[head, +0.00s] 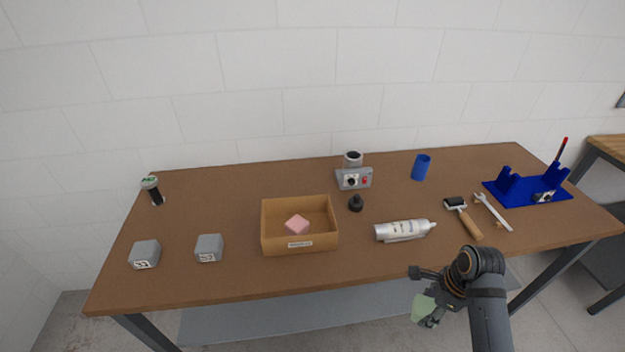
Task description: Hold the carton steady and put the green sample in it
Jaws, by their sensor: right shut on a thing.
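The open carton (270,242) stands upright on the table, left of its middle. A pink block (297,224) lies inside it, and a small label is on its front wall. The green sample (423,309) is pale green and held by my right gripper (430,300), in front of the table's front edge. The gripper is shut on it and partly hides it. It is to the right of the carton and nearer to me, apart from it. My left gripper is not in the head view, and nothing touches the carton.
Two grey cubes (208,248) stand left of the carton. A silver bottle (403,230) lies to its right, near a brush (463,218) and a wrench (493,212). A black knob-like piece (355,203), a grey device (353,179) and a blue cup (421,167) stand behind. The table's front strip is clear.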

